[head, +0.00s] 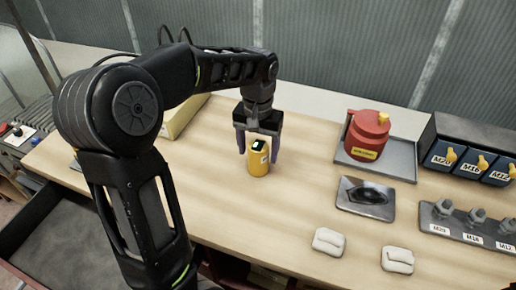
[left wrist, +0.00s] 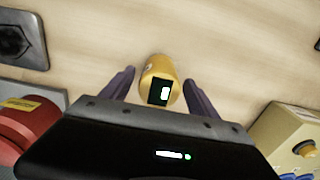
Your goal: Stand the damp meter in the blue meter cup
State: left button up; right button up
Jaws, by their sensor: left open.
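The damp meter appears to be the yellow cylinder (head: 258,163) with a dark screen on its top, standing on the wooden bench. It also shows in the left wrist view (left wrist: 158,72). My left gripper (head: 258,152) points down over it, its purple fingers open on either side of the meter. In the left wrist view the gripper (left wrist: 158,80) shows visible gaps between the meter and both fingers. I cannot make out a blue meter cup in either view. My right gripper is not in view.
A red container (head: 368,134) stands on a grey tray (head: 400,160) to the right. Blue labelled bins (head: 440,156), a dark metal plate (head: 365,212), a bolt rack (head: 460,232) and two pale pads (head: 328,241) lie right and front. A cream box (head: 184,116) is partly behind my arm.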

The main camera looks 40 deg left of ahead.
pick_arm(q)
notch_tip(320, 180, up, 10)
notch_tip(320, 180, up, 2)
jog(key=p, duration=0.2)
jog(key=shift+r+p, duration=0.2)
jog(key=shift+p, duration=0.2)
jog(key=shift+o, duration=0.3)
